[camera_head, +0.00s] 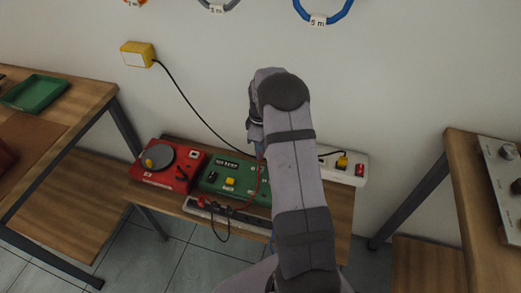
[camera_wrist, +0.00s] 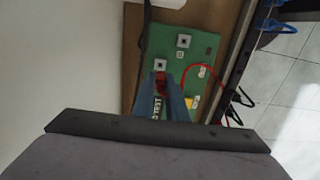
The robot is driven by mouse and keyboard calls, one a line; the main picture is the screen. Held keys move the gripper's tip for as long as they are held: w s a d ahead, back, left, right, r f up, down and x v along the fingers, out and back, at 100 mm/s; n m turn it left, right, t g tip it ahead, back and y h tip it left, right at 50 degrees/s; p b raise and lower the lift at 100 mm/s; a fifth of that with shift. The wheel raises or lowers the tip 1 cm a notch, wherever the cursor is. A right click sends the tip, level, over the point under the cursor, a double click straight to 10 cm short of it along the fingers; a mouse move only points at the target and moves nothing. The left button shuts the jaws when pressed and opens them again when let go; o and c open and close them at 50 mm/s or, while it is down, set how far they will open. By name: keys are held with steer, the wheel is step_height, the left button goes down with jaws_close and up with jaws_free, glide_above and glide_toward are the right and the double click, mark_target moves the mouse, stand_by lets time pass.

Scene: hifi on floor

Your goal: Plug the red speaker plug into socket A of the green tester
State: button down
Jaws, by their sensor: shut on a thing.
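The green tester (camera_head: 212,187) stands on the low bench, partly hidden by my arm in the head view. My gripper (camera_wrist: 163,88) is shut on the red speaker plug (camera_wrist: 161,81), just below the nearer socket in the picture. I cannot tell whether the plug touches it. In the head view my arm hides the plug and most of the gripper. A red cable (camera_wrist: 186,75) curves across the tester.
A red device with a grey dial (camera_head: 160,156) stands left of the tester, and a white unit (camera_head: 349,170) right of my arm. A rail with dark and red leads (camera_head: 225,212) lies along the front. A yellow wall box (camera_head: 137,54) has a black cable running down to the bench.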

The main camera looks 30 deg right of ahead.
steer(key=shift+f+b, duration=1.95)
steer(key=shift+f, duration=0.4)
steer(key=shift+f+p, duration=0.3)
steer(key=shift+f, duration=0.7)
stand_by(4.1)
steer(key=c, duration=1.7)
jaws_free()
